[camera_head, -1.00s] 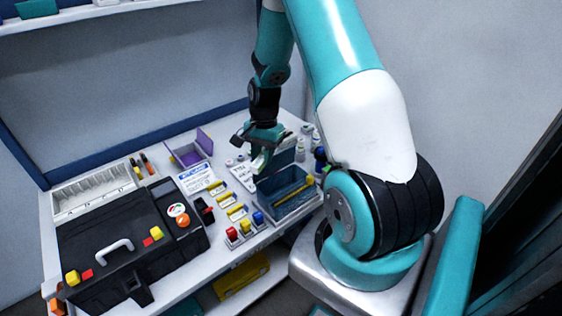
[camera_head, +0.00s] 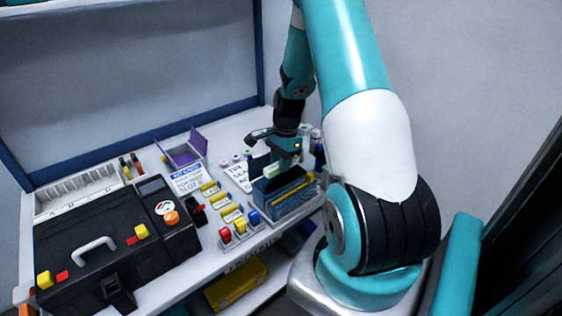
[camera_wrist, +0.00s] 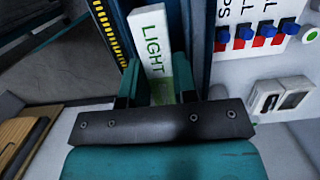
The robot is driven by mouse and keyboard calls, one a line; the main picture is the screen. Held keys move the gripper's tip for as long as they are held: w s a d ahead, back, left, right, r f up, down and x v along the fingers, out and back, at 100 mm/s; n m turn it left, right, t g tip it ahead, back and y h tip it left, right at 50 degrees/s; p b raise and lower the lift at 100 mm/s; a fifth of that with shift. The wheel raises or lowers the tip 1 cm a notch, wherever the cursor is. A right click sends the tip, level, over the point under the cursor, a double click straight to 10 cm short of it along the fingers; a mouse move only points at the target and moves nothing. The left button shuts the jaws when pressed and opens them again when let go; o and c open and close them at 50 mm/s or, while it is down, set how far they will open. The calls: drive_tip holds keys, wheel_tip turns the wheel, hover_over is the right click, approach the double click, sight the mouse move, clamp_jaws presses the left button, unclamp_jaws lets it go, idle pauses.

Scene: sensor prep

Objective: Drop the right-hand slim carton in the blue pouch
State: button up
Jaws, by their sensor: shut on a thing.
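A slim white carton (camera_wrist: 154,45) with green "LIGHT" lettering is held between the two fingers of my gripper (camera_wrist: 155,78) in the wrist view. In the head view my gripper (camera_head: 274,160) points down, and the pale carton (camera_head: 271,170) shows below it. The blue pouch (camera_head: 290,205), open at the top with a yellow strip along its side, lies directly under the gripper. Its dark blue wall (camera_wrist: 200,40) runs beside the carton in the wrist view. The carton's lower end is at the pouch opening; how deep it reaches is hidden.
Red, yellow and blue pieces (camera_head: 239,228) stand just left of the pouch. Small bottles (camera_head: 316,140) stand behind it, close to my arm. A black case (camera_head: 110,240), a purple open box (camera_head: 183,152) and a white divided tray (camera_head: 80,190) fill the left side.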

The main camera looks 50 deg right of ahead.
drive_tip(key=shift+f, duration=0.15)
drive_tip(key=o, duration=1)
drive_tip(key=shift+c, duration=0.2)
drive_tip(key=shift+w, duration=0.1)
wheel_tip(320, 180, up, 3)
drive_tip(key=p, duration=0.3)
drive_tip(key=shift+w+d, duration=0.1)
drive_tip(key=shift+o, duration=0.3)
drive_tip(key=shift+r, duration=0.4)
drive_tip(key=shift+r+p, duration=0.9)
drive_tip(key=shift+p, duration=0.25)
drive_tip(key=shift+r+p, duration=0.85)
drive_tip(key=shift+f, duration=0.1)
